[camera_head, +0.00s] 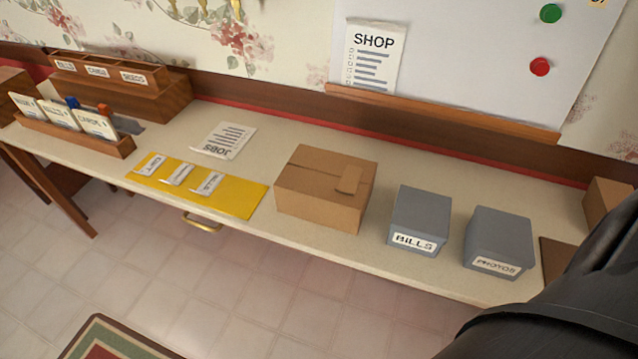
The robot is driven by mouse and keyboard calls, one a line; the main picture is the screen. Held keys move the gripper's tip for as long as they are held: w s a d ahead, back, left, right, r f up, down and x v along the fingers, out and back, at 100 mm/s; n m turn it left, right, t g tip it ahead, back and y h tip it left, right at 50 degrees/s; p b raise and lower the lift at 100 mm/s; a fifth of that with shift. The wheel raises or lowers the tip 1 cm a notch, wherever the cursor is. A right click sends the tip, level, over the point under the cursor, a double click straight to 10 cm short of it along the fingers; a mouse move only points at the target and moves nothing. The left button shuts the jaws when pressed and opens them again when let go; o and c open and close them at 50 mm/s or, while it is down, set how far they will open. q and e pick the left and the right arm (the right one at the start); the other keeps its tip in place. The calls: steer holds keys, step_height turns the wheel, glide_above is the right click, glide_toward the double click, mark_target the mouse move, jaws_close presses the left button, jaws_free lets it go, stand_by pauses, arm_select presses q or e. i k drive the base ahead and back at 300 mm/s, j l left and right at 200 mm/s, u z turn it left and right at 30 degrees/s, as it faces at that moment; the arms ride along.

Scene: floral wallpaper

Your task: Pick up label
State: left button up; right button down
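Three small white labels lie in a row on a yellow mat (240,201) near the table's front edge: a left label (152,164), a middle label (178,174) and a right label (207,183). Their print is turned and too small to read surely. Neither of my grippers is in view. A dark part of my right arm fills the lower right corner and hides the table's right end.
A cardboard box (322,190), a grey BILLS box (420,215) and a grey PHOTOS box (500,240) stand right of the mat. Wooden card holders (75,136) stand left. A whiteboard (460,60) hangs behind.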

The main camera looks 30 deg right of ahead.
mark_target(181, 173)
steer(key=i+j+z, duration=0.2)
steer(key=z, duration=0.3)
steer(key=i+j+z, duration=0.15)
steer(key=z, duration=0.35)
steer(key=i+j+z, duration=0.1)
steer(key=j+z, duration=0.4)
steer(key=l, duration=0.1)
